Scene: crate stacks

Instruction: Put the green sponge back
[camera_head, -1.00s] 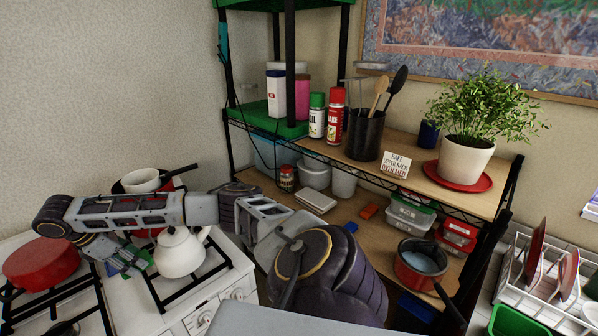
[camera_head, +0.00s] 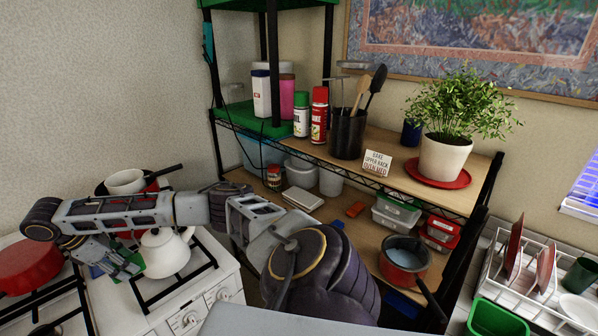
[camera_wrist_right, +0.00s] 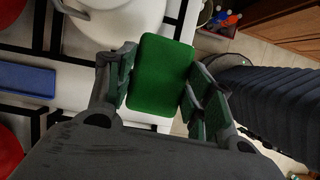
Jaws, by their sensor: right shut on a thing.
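My right gripper (camera_head: 122,264) is over the white stove, left of the white kettle (camera_head: 165,254). In the right wrist view my right gripper (camera_wrist_right: 160,85) is shut on the green sponge (camera_wrist_right: 162,72), which sits between its two fingers. In the head view only a small edge of the green sponge (camera_head: 136,261) shows beside the fingers. The kettle also shows at the top of the wrist view (camera_wrist_right: 125,22), close to the sponge. My left gripper is not in view.
A blue flat piece (camera_wrist_right: 27,80) lies on the stove. A red pot (camera_head: 28,264) stands left. The wire shelf (camera_head: 400,185) holds bottles, a utensil holder and a plant. A dish rack (camera_head: 545,300) and a green tub (camera_head: 495,319) are at right.

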